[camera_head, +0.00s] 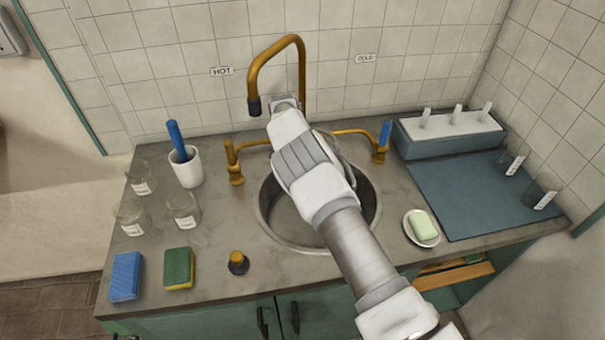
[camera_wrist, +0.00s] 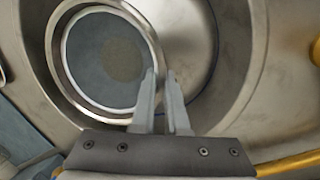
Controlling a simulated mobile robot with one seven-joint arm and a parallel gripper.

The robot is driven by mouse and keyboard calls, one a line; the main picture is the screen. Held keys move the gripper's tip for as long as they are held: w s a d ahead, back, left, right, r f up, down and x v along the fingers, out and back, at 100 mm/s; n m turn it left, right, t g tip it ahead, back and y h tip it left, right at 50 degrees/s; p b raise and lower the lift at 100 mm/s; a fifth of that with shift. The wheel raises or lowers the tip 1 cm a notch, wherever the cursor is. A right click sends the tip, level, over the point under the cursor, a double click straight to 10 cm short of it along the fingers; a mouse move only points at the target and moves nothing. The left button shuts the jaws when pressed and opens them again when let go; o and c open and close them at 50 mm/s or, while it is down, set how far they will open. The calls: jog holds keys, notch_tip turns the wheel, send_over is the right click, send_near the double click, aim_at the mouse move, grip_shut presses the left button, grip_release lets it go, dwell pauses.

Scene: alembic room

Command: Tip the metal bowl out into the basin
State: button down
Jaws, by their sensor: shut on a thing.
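The metal bowl (camera_wrist: 57,62) shows at the left of the wrist view, over the round steel basin (camera_wrist: 205,25). Its inside looks grey-blue with a brownish patch; I cannot tell whether that is liquid or the bowl's bottom. My gripper (camera_wrist: 160,75) is shut on the bowl's near right rim. In the head view my arm reaches across the basin (camera_head: 287,225) and hides the gripper and most of the bowl. How far the bowl is tilted is unclear.
A brass tap (camera_head: 303,70) arches behind the basin, close to my arm. Brass handles (camera_head: 235,165) and (camera_head: 381,150) flank it. Glass beakers (camera_head: 183,210), a white cup (camera_head: 186,168) and sponges (camera_head: 179,268) stand left. A soap dish (camera_head: 421,229) and blue mat (camera_head: 475,195) lie right.

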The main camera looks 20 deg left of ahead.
jog(key=shift+s+r+y+p, duration=0.1)
jog(key=shift+r+y+p, duration=0.5)
jog(key=shift+p, duration=1.25)
jog(key=r+p, duration=0.1)
jog(key=p, duration=0.1)
jog(key=t+y+p, duration=0.1)
jog(key=p, duration=0.1)
jog(key=d+r+p, duration=0.1)
jog(key=p, duration=0.2)
jog(key=shift+s+r+t+y, duration=0.3)
jog(key=shift+r+t, duration=0.05)
jog(key=shift+t, duration=0.05)
jog(key=shift+s+d+r+t+y+p, duration=0.15)
jog(key=shift+d+r+t+y+p, duration=0.2)
jog(key=shift+r+y+p, duration=0.3)
jog(key=shift+t+y+b, duration=0.25)
jog(key=shift+b, duration=0.05)
jog(key=shift+s+r, duration=0.1)
jog(key=shift+r, duration=0.1)
jog(key=b, duration=0.2)
jog(key=t+y+b, duration=0.1)
jog(key=b, duration=0.1)
jog(key=shift+s+d+r+y, duration=0.1)
jog(key=shift+s+d+y, duration=0.1)
jog(key=shift+d+y, duration=0.15)
jog(key=shift+b, duration=0.6)
